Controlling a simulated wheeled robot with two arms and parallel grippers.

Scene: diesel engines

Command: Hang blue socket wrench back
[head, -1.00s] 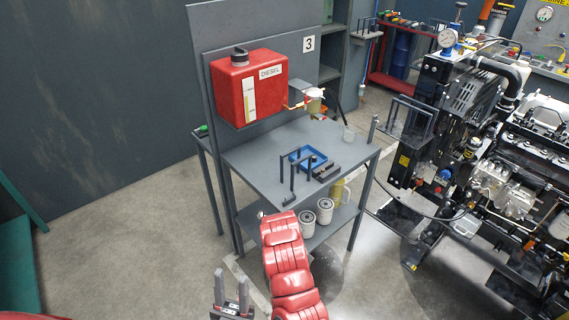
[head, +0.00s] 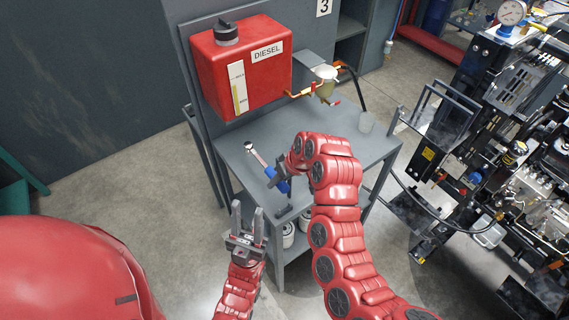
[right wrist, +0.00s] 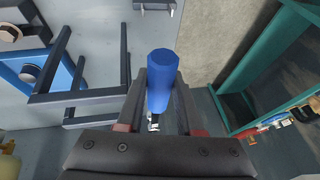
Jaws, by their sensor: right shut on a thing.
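The blue socket wrench has a blue handle (head: 277,181) and a silver shaft that points up and left to a socket end (head: 250,147), over the grey table. My right gripper (head: 284,186) is shut on the blue handle. In the right wrist view the handle (right wrist: 161,80) stands between the two fingers, with a little silver metal below it. A dark hook-like holder (right wrist: 80,96) is just left of the gripper in the right wrist view. In the head view my arm largely hides the holder. My left gripper (head: 246,232) is open and empty, in front of the table.
The grey table (head: 238,163) stands under the red diesel tank (head: 242,68). A large engine (head: 520,190) stands farther right.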

